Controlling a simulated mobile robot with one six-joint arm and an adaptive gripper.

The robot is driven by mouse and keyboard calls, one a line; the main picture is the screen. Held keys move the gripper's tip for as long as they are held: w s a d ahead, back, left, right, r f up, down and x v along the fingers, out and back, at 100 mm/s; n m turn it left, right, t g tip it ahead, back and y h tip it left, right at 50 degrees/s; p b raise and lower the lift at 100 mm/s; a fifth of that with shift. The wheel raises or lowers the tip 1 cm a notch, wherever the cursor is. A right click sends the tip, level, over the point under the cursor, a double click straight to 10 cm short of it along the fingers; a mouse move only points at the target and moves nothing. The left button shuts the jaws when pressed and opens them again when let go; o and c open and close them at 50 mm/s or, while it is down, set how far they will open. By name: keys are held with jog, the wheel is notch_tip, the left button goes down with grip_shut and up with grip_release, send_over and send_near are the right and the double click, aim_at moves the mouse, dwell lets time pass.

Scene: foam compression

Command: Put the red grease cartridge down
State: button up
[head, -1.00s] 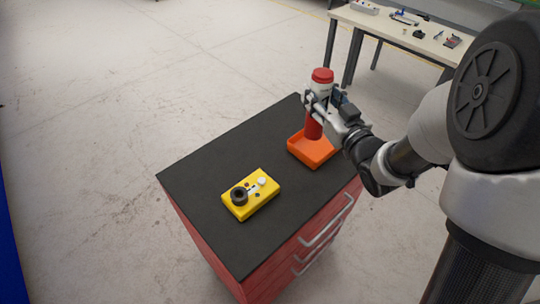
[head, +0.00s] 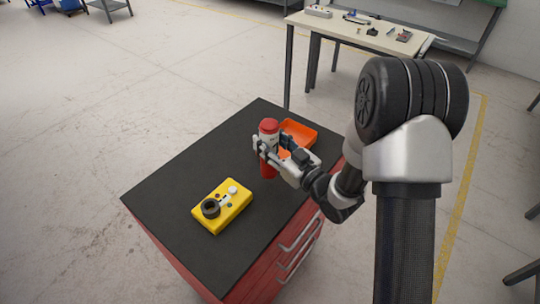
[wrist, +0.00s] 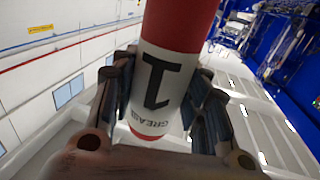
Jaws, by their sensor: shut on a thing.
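The red grease cartridge (head: 269,126) has a red cap, a white label band and a red lower body. My gripper (head: 270,148) is shut on it around the middle and holds it upright. In the head view it is in front of and to the left of the orange tray (head: 304,132). I cannot tell whether its base touches the black cabinet top (head: 190,161). In the wrist view the cartridge (wrist: 165,75) stands between the fingers (wrist: 160,100), with "1" and "GREASE" on its label.
A yellow box with a black knob (head: 223,205) lies on the cabinet top, to the left and nearer. The top between it and the cartridge is clear. A workbench (head: 370,34) with small items stands behind.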

jog(key=shift+f+b, duration=0.55)
jog(key=shift+f, duration=1.55)
jog(key=shift+f, duration=0.2)
jog(key=o, duration=1.4)
